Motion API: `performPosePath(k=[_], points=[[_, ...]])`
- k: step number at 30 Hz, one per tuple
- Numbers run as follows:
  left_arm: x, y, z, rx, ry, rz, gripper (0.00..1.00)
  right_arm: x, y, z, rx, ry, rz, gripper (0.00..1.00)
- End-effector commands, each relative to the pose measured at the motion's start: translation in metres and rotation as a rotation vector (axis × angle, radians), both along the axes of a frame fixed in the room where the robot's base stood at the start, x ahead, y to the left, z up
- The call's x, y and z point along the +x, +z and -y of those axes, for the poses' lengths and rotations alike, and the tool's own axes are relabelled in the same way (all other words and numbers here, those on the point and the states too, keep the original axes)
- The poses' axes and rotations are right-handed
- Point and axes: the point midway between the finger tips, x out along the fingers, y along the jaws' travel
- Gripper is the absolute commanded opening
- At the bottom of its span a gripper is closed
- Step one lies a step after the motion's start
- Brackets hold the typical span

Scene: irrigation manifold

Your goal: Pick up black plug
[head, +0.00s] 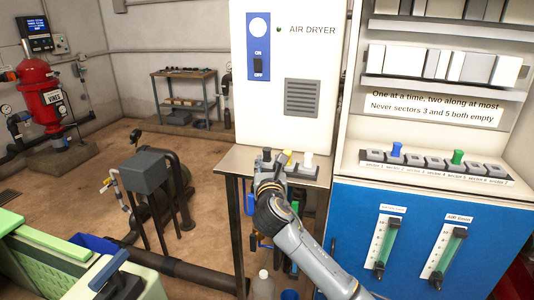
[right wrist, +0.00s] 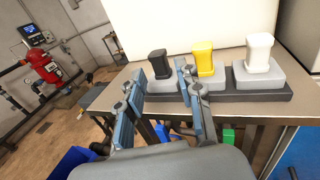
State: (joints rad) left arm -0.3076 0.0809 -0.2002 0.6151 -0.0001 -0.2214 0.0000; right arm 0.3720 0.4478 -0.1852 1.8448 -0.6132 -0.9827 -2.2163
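The black plug (right wrist: 157,63) stands upright in a grey socket at the left end of a dark base strip (right wrist: 240,97). It also shows in the head view (head: 267,154), just beyond my right gripper. A yellow plug (right wrist: 204,57) and a white plug (right wrist: 259,52) stand in the same row to its right. My right gripper (right wrist: 161,76) is open, its two fingers pointing at the row. In the right wrist view the black plug appears between the fingertips, with the right finger near the yellow plug's socket. Nothing is held. My left gripper is not in view.
The plugs stand on a metal table (head: 232,162) before the white air dryer (head: 290,90). To the right, a blue-fronted cabinet (head: 400,245) carries a socket row with a blue plug (head: 396,149) and a green plug (head: 458,156).

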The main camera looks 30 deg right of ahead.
Motion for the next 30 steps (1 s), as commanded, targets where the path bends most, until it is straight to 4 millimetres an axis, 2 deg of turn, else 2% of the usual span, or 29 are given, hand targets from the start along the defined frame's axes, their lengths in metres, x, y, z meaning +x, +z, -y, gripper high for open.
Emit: performPosePath(k=[3, 8, 14, 18, 27, 28, 30], points=[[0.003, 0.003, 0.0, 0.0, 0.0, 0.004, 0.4, 0.011, 0.0, 0.007, 0.001, 0.0, 0.0, 0.35], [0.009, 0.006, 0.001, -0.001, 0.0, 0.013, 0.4, 0.019, 0.002, 0.011, 0.002, 0.0, 0.0, 0.35], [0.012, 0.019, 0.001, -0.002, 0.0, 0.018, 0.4, 0.042, 0.009, 0.024, 0.004, -0.001, -0.001, 0.35], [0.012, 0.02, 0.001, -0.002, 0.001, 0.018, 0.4, 0.055, 0.006, 0.031, 0.004, 0.0, 0.0, 0.35], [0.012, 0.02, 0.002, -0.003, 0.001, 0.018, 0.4, 0.06, 0.005, 0.034, 0.003, 0.001, 0.001, 0.35], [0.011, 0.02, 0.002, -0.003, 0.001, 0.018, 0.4, 0.06, 0.005, 0.034, 0.003, 0.001, 0.001, 0.33], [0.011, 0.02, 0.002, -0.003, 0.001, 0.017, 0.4, 0.06, 0.005, 0.034, 0.002, 0.001, 0.0, 0.19]])
